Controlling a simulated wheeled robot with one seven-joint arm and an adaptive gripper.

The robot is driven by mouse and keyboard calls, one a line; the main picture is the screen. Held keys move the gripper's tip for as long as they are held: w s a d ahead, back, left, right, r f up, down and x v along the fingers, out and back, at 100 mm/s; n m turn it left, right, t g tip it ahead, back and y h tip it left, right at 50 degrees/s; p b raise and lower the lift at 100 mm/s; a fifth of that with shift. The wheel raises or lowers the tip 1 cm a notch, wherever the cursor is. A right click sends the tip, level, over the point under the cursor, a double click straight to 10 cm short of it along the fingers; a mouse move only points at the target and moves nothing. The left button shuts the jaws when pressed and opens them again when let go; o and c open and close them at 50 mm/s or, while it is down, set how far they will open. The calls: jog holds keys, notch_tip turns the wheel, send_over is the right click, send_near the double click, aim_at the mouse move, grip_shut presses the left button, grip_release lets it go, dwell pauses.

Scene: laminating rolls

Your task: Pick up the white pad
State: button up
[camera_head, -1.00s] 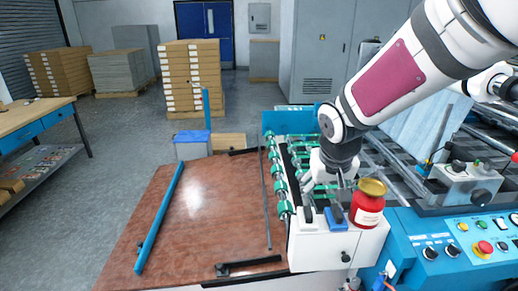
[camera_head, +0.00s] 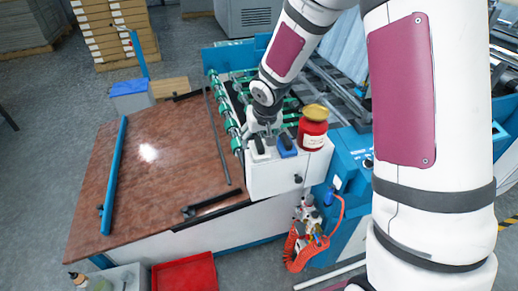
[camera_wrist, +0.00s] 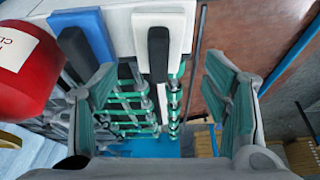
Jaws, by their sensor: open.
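The white pad (camera_wrist: 178,38) is a flat white block with a black handle (camera_wrist: 158,55) on top. It lies on the white cabinet top, at the left end of the row in the head view (camera_head: 262,156). In the wrist view its handle appears between my open, empty fingers. My gripper (camera_wrist: 160,68) is above and just behind the pad, apart from it as far as I can tell. In the head view my gripper (camera_head: 264,128) partly covers the area behind the pad. The blue pad (camera_wrist: 88,22), also black-handled, sits beside the white one.
A red jar (camera_head: 312,136) with a gold lid stands beyond the blue pad, close to my left finger in the wrist view. Green-wheeled rollers (camera_head: 227,117) lie behind the pads. A brown table (camera_head: 150,185) extends left. A red tray (camera_head: 185,274) is in front.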

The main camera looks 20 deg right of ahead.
aim_at(260, 143)
jog(key=shift+p+x, duration=0.35)
jog(key=shift+x, duration=2.25)
jog(key=c, duration=1.2)
